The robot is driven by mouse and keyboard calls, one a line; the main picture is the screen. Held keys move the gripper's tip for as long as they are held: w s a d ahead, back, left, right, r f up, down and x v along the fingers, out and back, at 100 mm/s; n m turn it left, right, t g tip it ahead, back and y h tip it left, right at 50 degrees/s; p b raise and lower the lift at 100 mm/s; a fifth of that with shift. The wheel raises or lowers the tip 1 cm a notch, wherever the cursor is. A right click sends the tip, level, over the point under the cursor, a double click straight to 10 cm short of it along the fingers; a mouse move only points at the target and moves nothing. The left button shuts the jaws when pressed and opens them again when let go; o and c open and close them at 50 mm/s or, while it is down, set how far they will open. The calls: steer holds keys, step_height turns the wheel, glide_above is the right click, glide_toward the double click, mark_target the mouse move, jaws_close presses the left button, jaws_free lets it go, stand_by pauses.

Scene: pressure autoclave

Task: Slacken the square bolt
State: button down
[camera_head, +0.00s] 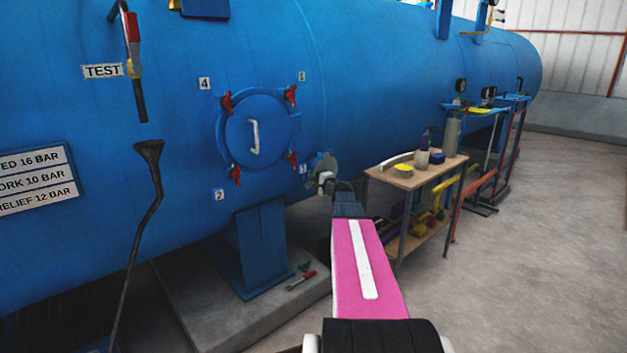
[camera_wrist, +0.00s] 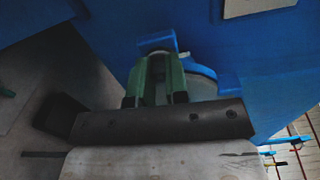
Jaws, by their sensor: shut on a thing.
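My gripper (camera_wrist: 157,66) shows in the wrist view with two green fingers closed on a small grey part, which I take to be the square bolt (camera_wrist: 159,88). The fingers hide most of it, so its shape and how far it is turned cannot be told. A blue bracket (camera_wrist: 157,42) lies just beyond the fingertips, and a grey round disc (camera_wrist: 203,86) is behind the right finger. In the head view my gripper (camera_head: 326,180) is small, at the blue tank's side, just below a grey disc (camera_head: 325,164) to the lower right of the round hatch (camera_head: 258,130).
The hatch has several red clamps and a white handle (camera_head: 254,136). A wooden-topped cart (camera_head: 413,176) with bottles and tools stands close right of my arm. A blue support (camera_head: 252,248) and a red-handled tool (camera_head: 301,280) are below left. The floor at right is clear.

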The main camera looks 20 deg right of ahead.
steer(key=n, duration=1.2)
steer(key=shift+f+n, duration=0.2)
steer(key=shift+n, duration=0.1)
stand_by(0.4)
steer(key=c, duration=1.4)
jaws_free()
